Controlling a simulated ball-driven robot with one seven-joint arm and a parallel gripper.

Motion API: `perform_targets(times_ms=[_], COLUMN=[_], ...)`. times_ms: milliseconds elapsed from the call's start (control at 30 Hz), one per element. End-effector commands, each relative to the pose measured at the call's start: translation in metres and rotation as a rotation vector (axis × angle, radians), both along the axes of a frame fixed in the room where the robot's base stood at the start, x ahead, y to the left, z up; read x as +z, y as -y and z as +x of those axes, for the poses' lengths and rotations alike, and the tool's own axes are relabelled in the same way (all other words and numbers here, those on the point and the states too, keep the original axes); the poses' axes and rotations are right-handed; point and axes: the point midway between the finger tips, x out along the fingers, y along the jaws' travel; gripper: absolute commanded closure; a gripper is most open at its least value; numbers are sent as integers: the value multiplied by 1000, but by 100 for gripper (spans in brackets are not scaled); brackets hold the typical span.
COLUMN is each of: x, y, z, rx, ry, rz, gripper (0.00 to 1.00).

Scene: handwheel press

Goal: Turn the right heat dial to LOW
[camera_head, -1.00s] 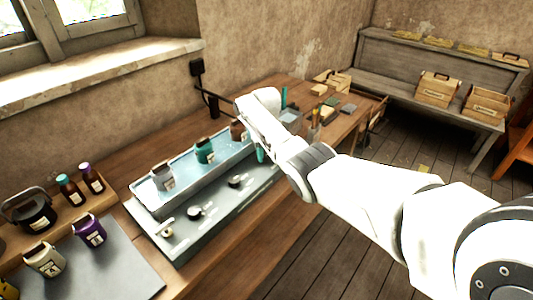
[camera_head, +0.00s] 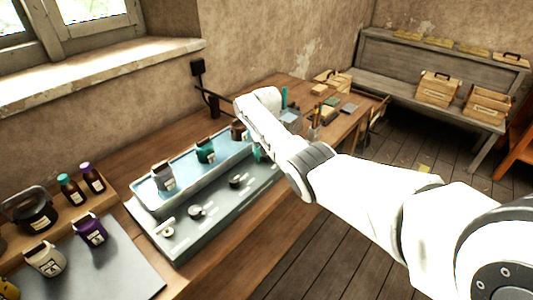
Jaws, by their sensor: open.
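The heating unit (camera_head: 222,207) is a grey metal box with a sloped front and a raised tray behind it. Its rightmost visible dial, a dark round knob (camera_head: 236,181), sits on the front panel with a pale mark beside it. The setting of either dial is too small to read.
Grey (camera_head: 163,180), teal (camera_head: 205,152) and brown (camera_head: 238,131) containers stand in the tray. A small pale knob (camera_head: 168,232) is at the panel's left end. The panel's front is clear.

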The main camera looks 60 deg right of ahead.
Motion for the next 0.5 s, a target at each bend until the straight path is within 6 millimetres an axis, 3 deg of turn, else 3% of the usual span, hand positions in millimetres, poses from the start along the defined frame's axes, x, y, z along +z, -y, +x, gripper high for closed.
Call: perform_targets(times_ms=[233, 500], x=[10, 59], y=[0, 0], z=[0, 1], rx=[0, 0], ry=[1, 3], rz=[-1, -3], gripper=[35, 35])
